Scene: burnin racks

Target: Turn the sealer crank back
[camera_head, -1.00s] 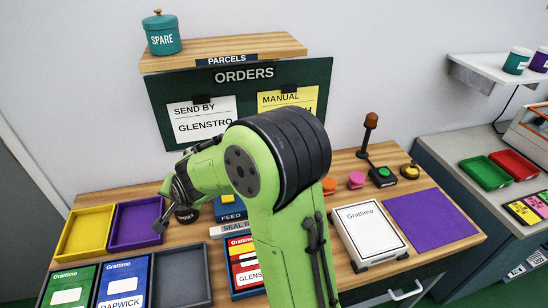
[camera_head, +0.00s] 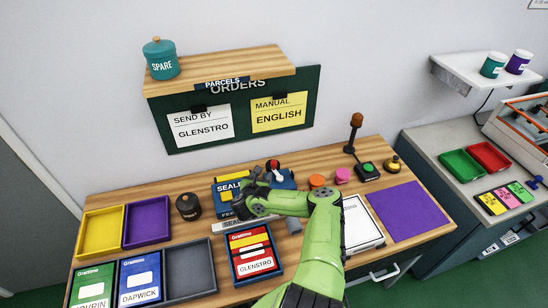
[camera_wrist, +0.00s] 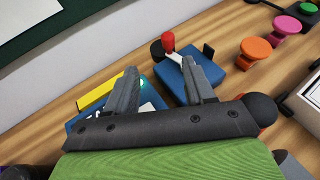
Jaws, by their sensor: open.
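The sealer (camera_head: 228,190) is a blue machine with a yellow strip on the wooden bench. Its crank (camera_head: 275,170) has a red knob and a pale arm, and stands at the machine's right part. In the wrist view the red crank knob (camera_wrist: 168,41) shows beyond and between my fingers, apart from them. My gripper (camera_head: 245,200) is over the front of the sealer, its fingers apart and empty. In the wrist view the open gripper (camera_wrist: 165,85) covers part of the blue sealer body (camera_wrist: 150,98).
A dark jar (camera_head: 188,207) stands left of the sealer. Orange (camera_head: 317,180) and pink (camera_head: 342,175) knobs, a green button (camera_head: 368,168) and a brown-topped post (camera_head: 356,120) stand to its right. Yellow (camera_head: 101,232) and purple (camera_head: 147,222) trays lie at left.

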